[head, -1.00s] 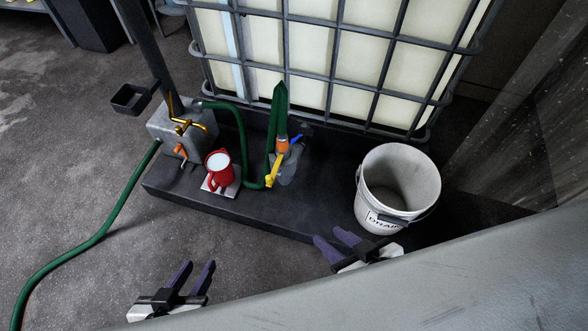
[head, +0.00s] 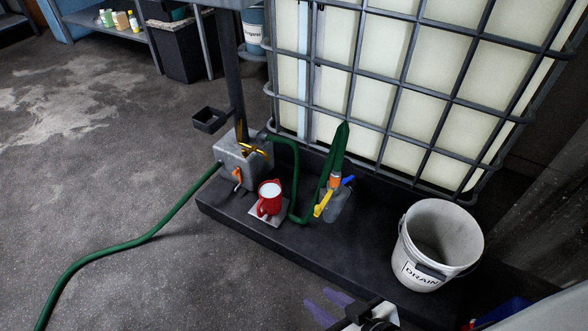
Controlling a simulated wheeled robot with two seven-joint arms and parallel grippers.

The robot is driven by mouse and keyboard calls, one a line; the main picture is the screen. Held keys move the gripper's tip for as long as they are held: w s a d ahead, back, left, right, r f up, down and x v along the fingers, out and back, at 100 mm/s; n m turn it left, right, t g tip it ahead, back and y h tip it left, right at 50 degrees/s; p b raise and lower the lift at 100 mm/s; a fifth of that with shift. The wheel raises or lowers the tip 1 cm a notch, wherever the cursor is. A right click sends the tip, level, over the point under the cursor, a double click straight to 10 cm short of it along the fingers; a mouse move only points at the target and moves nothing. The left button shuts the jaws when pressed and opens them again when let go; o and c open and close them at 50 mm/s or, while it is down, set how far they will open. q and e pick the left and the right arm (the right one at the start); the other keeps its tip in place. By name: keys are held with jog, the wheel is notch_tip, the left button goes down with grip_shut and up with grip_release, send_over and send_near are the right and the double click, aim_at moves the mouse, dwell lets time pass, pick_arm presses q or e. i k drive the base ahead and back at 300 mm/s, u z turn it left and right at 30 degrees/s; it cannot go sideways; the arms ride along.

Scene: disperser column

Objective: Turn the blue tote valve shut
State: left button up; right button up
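The hose and fittings partly hide the valve body, and the handle's exact angle is hard to tell. My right gripper (head: 322,307) is at the bottom edge, with its two purple fingers apart and nothing between them. It is well in front of the valve and apart from it. My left gripper is out of view.
A white DRAIN bucket (head: 423,277) stands to the right on the dark platform (head: 300,252). A green hose (head: 140,239) runs left from a grey box (head: 240,158). The floor at left is clear.

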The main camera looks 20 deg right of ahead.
aim_at(344, 180)
jog(key=i, duration=1.4)
jog(key=z, duration=0.3)
